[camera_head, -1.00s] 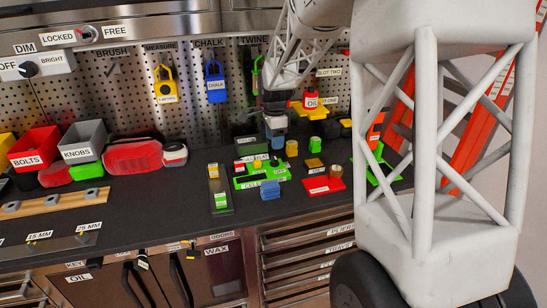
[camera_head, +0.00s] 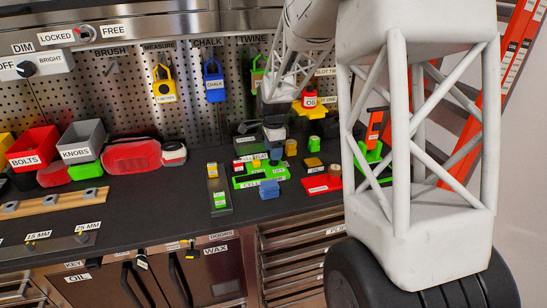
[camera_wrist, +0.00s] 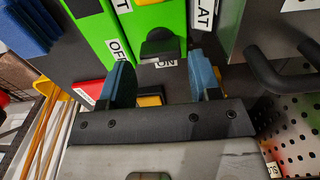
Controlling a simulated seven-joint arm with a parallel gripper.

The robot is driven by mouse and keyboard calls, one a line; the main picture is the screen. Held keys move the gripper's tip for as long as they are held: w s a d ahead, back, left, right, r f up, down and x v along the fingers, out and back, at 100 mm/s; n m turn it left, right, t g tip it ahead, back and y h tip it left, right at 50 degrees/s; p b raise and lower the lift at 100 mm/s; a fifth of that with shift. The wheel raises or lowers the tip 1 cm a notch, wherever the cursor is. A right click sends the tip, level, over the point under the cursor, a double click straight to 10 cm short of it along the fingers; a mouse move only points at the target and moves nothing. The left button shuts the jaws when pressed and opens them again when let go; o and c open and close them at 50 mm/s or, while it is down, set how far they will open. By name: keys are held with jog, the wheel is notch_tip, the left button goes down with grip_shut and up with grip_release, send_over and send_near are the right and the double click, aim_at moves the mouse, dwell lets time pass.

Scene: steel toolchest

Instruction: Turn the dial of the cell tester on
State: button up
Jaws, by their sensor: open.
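A dark dial (camera_wrist: 160,42) stands on the panel, beside an ON label (camera_wrist: 165,63) and an OFF label (camera_wrist: 118,50). My gripper (camera_wrist: 163,82) is open, with its two blue fingers apart on either side of the dial's line. The dial shows just beyond the fingertips; I cannot tell whether they touch it. In the head view my gripper (camera_head: 275,133) is over the tester's back part and partly hides it.
A blue block (camera_head: 269,189) stands at the tester's front edge. A red block (camera_head: 321,184) lies to its right and a grey stand with a green block (camera_head: 220,199) to its left. A perforated wall (camera_head: 130,110) rises behind. The bench front is clear.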

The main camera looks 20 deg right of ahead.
jog(key=shift+f, duration=1.65)
jog(key=c, duration=0.6)
